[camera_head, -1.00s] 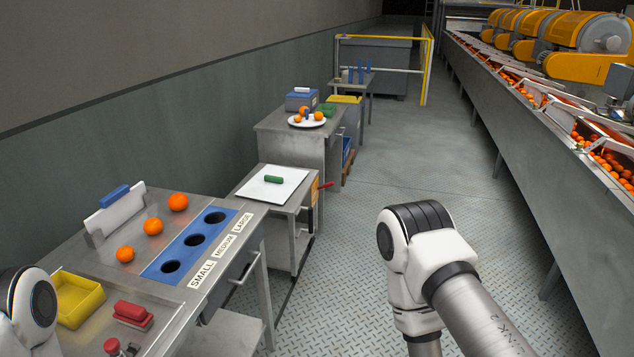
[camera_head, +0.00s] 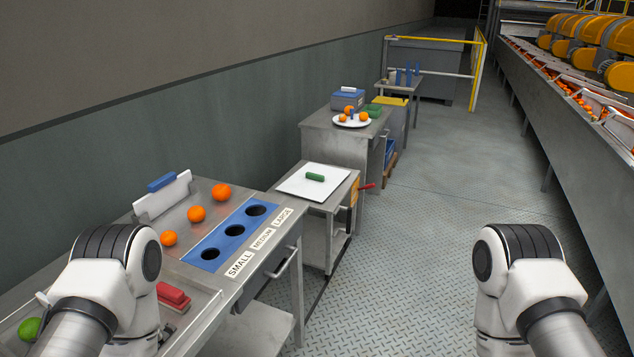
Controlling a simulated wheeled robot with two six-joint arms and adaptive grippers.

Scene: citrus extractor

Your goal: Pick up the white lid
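A flat white square board with a green handle (camera_head: 300,190) lies on top of the small metal cart (camera_head: 327,207) in the middle. A white upright panel with a blue handle (camera_head: 165,202) stands at the back of the near table. I cannot tell for sure which of these is the white lid. My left arm comes in at the lower left, over the near table, and my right arm is at the lower right, over the floor. Neither gripper shows, so their fingers and anything in them are hidden from view.
The near metal table (camera_head: 215,285) carries three oranges (camera_head: 197,214), a blue panel with holes (camera_head: 227,244), a red-handled item (camera_head: 170,296) and a green object (camera_head: 30,328). A farther table holds a white plate (camera_head: 345,123). The aisle floor (camera_head: 450,180) is clear; a conveyor (camera_head: 570,120) runs along the right.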

